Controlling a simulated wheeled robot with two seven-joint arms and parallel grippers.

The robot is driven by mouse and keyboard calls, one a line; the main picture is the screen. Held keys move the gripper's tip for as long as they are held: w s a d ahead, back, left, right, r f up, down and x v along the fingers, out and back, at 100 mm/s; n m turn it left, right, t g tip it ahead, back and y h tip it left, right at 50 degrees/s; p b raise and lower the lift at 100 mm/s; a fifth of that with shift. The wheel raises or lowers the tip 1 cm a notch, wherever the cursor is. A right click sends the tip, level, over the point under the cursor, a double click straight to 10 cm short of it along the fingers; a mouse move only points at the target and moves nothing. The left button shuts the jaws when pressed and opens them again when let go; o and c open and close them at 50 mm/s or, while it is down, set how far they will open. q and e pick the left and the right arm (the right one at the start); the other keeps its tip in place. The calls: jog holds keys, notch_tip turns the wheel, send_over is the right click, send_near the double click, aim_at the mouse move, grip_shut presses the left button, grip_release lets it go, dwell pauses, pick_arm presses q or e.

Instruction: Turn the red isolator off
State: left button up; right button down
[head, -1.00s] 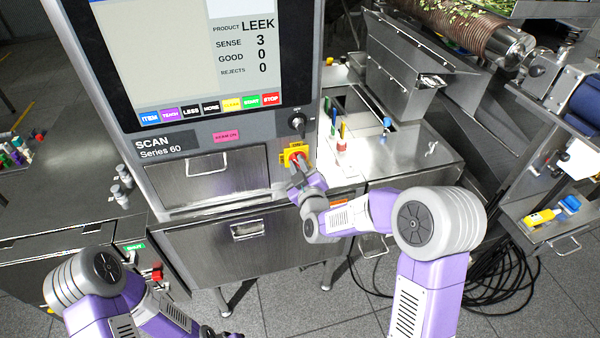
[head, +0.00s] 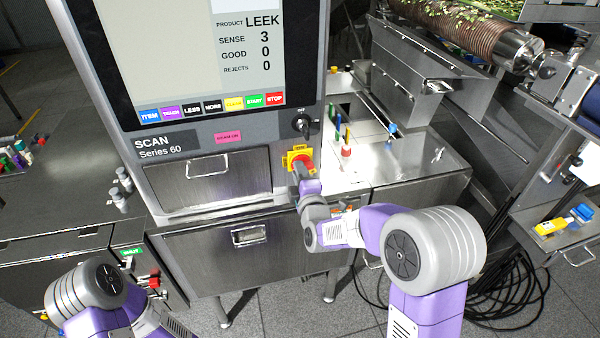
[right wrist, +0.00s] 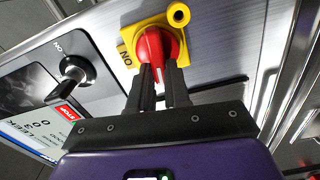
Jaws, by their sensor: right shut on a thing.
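The red isolator (head: 302,161) is a red rotary handle on a yellow plate (head: 287,161), on the front of the scan machine below the screen's right corner. In the right wrist view the red handle (right wrist: 155,48) sits on the yellow plate (right wrist: 131,33), with "ON" printed beside it. My right gripper (right wrist: 160,70) is shut on the red handle, with both black fingers against it. In the head view the right gripper (head: 304,174) reaches the handle from the front and partly hides it. My left arm shows at the lower left, but its gripper is not in view.
A black switch (head: 303,124) is just above the isolator; it also shows in the right wrist view (right wrist: 72,70). A steel drawer (head: 218,181) is to the left. A bright shelf with several coloured items (head: 346,150) is to the right.

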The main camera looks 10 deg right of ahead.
jog(key=shift+f+n, duration=0.1)
jog(key=shift+n, duration=0.5)
jog(key=c, duration=1.1)
grip_release()
jog(key=s, duration=0.7)
jog(key=shift+s+d, duration=0.15)
jog(key=shift+s, duration=0.15)
jog(key=shift+f, duration=0.1)
